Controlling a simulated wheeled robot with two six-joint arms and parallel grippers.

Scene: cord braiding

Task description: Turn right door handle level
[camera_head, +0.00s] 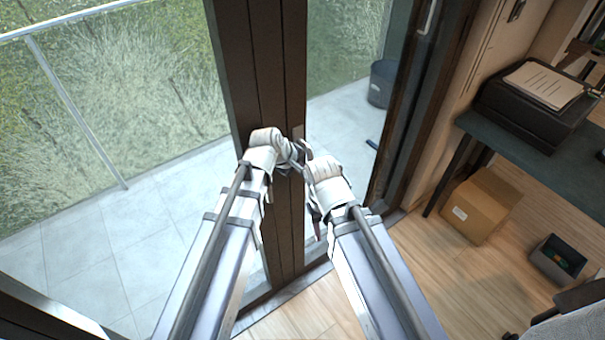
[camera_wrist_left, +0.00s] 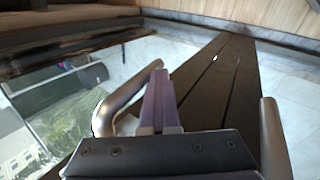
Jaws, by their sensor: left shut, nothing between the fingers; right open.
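A dark-framed glass double door (camera_head: 262,70) stands ahead, its two stiles meeting in the middle. My left gripper (camera_head: 290,152) is shut and empty, at the stile. My right gripper (camera_head: 307,158) is open, close beside it; its fingertips are partly hidden. In the left wrist view, a bent metal handle (camera_wrist_left: 120,100) rises just left of my shut left fingers (camera_wrist_left: 158,98). A second metal bar (camera_wrist_left: 273,140) stands apart at the right. I cannot tell which handle is the right one, or its exact tilt.
A railing (camera_head: 75,110) and tiled terrace (camera_head: 110,240) lie beyond the glass, with a dark bin (camera_head: 382,83). At right are a desk (camera_head: 520,150) with a printer (camera_head: 530,105), a cardboard box (camera_head: 480,205) and a small dark box (camera_head: 558,262). Wooden floor is clear in front.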

